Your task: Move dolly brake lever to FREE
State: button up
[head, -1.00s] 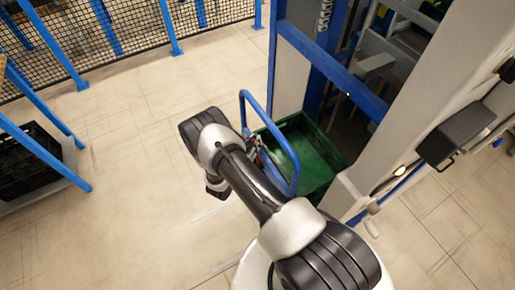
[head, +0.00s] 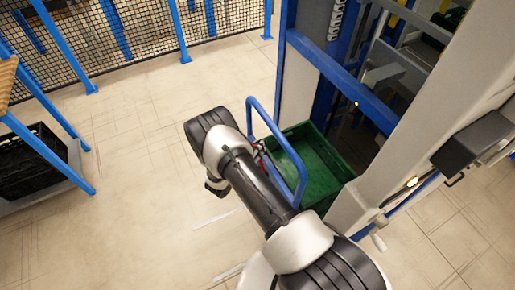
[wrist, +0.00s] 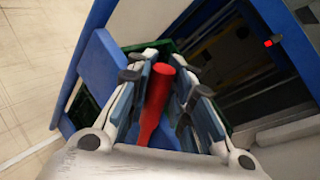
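The red brake lever (wrist: 154,102) shows in the wrist view as a rounded red handle, slightly tilted. My gripper (wrist: 164,84) has one finger on each side of it, and the pads are drawn in close against the handle. The lower end of the lever is hidden by the gripper body. In the head view, my arm hides most of the gripper, and a small bit of red shows beside the blue dolly handle (head: 279,138). The FREE marking cannot be seen.
A green crate (head: 345,178) sits just behind the blue handle, beside the blue and white lift frame (head: 335,67). A black crate (head: 30,165) stands at the left under a blue frame. The floor between is clear. A mesh fence (head: 140,28) runs along the back.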

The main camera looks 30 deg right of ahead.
jog(key=o, duration=0.4)
jog(key=shift+a+r, duration=0.1)
jog(key=v, duration=1.1)
jog(key=shift+s+a, duration=0.2)
jog(key=shift+a, duration=0.15)
jog(key=shift+r, duration=0.1)
jog(key=shift+c, duration=0.3)
